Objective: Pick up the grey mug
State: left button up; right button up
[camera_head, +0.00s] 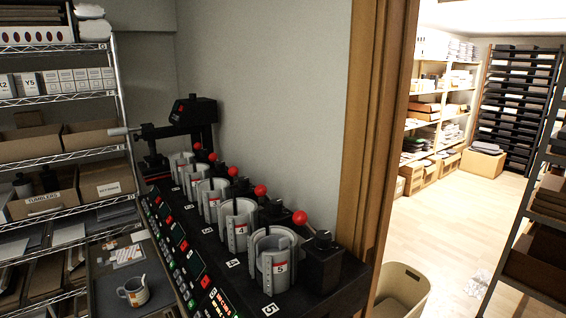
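A grey mug (134,291) with a printed patch on its side stands upright on a dark surface (109,284) at the lower left. Its handle points left and its open top shows. Something thin and light leans at its right rim; I cannot tell what. Neither of my grippers is in the head view, and nothing touches the mug that I can recognise as mine.
A black mug press (216,250) with several grey cylindrical clamps and red-knobbed levers stands right of the mug. Wire shelving (66,160) with boxes rises at left. A beige bin (402,289) stands by the wooden doorframe (375,150). Open floor (450,230) lies beyond.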

aim_at(134, 285)
jog(key=k+j, duration=0.15)
jog(key=j, duration=0.2)
jog(key=k+j, duration=0.1)
jog(key=j, duration=1.6)
